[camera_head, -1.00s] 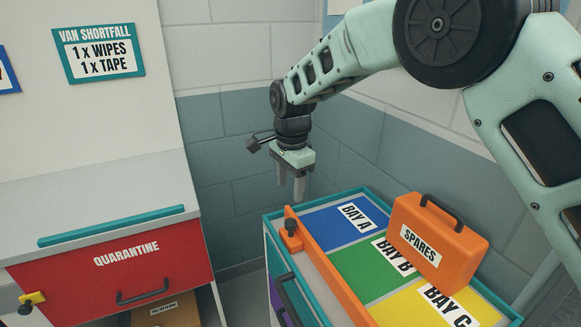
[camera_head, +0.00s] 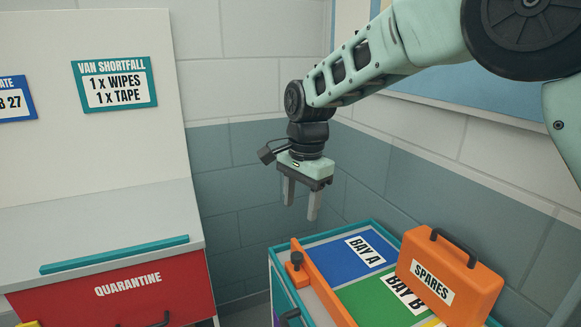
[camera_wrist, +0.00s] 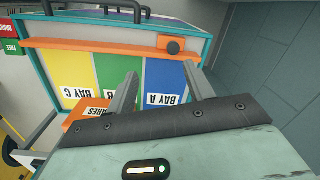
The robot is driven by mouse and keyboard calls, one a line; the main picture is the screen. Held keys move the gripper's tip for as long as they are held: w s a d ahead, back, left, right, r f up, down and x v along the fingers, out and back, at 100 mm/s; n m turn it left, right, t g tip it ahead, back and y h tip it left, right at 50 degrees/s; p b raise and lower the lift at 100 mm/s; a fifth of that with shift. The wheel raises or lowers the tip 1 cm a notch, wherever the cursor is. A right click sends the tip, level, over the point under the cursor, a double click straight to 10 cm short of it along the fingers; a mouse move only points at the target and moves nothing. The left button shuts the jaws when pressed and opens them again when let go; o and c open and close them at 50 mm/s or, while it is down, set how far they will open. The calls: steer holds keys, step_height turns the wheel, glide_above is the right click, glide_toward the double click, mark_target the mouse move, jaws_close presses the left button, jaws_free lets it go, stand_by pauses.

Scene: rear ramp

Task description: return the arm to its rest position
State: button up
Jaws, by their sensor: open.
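My arm (camera_head: 375,55) reaches in from the upper right of the head view, bent down at the wrist. My gripper (camera_head: 300,202) hangs pointing down, open and empty, above and behind the far left corner of the bay cart. In the wrist view my gripper (camera_wrist: 163,90) shows its two fingers apart with nothing between them but the blue BAY A panel (camera_wrist: 165,85) beyond.
The cart has a teal rim (camera_head: 372,226) and an orange rail (camera_head: 322,285). An orange SPARES case (camera_head: 447,275) stands on it. The red QUARANTINE drawer (camera_head: 100,303) is at left under a grey worktop (camera_head: 90,220). A block wall (camera_head: 240,175) stands behind.

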steer(key=s+d+f+n, duration=0.1)
steer(key=s+d+n, duration=0.2)
steer(key=s, duration=0.7)
steer(key=s+d+f+n, duration=0.1)
steer(key=s+d+n, duration=0.3)
steer(key=s+n, duration=0.4)
steer(key=s+d+f+n, duration=0.1)
steer(key=s+d+n, duration=0.3)
steer(key=s, duration=1)
steer(key=shift+n, duration=1.1)
steer(key=shift+d, duration=0.1)
